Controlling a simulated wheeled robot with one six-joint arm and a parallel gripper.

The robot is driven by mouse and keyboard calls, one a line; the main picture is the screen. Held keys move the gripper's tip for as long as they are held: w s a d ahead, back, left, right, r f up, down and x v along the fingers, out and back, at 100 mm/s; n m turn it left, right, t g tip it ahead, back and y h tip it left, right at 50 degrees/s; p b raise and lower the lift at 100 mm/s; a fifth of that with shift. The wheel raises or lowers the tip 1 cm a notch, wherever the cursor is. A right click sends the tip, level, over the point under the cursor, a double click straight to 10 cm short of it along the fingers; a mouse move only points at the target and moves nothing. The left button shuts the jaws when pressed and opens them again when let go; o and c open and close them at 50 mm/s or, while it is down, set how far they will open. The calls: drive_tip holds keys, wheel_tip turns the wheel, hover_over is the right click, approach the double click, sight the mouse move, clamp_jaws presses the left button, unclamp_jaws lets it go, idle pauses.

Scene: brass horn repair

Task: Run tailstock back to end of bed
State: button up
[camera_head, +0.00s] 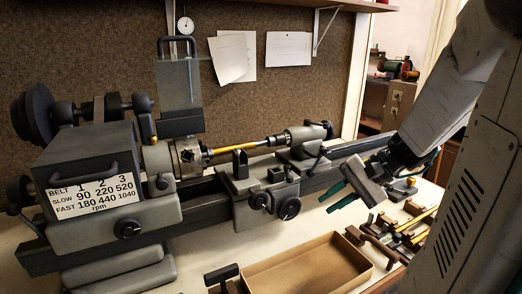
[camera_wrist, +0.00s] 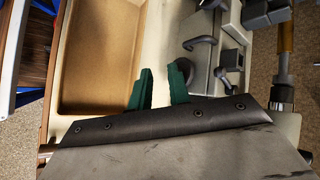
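The grey tailstock (camera_head: 303,139) sits on the lathe bed (camera_head: 345,174), right of the carriage. Its dark handwheel (camera_head: 327,129) faces right and a small lever (camera_head: 320,158) hangs on its front. Its nose points at a brass-coloured rod (camera_head: 232,148) running from the chuck; I cannot tell whether they touch. My gripper (camera_head: 335,199) is in front of and below the tailstock, apart from it. In the wrist view its two green fingers (camera_wrist: 160,88) are apart with nothing between them.
The carriage (camera_head: 262,190) with handwheels stands left of the tailstock. An open tan tray (camera_head: 307,265) lies on the bench in front; it also shows in the wrist view (camera_wrist: 73,60). Several tools (camera_head: 395,238) lie at the right. A clear guard (camera_head: 180,85) stands above the chuck.

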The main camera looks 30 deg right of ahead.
drive_tip(key=w+d+m+t, duration=0.35)
drive_tip(key=d+t, duration=0.25)
drive_tip(key=d, duration=0.3)
drive_tip(key=t+h, duration=0.2)
drive_tip(key=t, duration=0.1)
approach(330, 153)
drive_tip(key=w+a, duration=0.1)
drive_tip(key=w, duration=0.2)
drive_tip(key=shift+n, duration=0.35)
drive_tip(key=x, duration=0.7)
drive_tip(key=shift+w+a+f, duration=0.2)
drive_tip(key=shift+a+f, duration=0.15)
drive_tip(key=shift+f, duration=0.05)
drive_tip(key=shift+c, duration=0.3)
clamp_jaws()
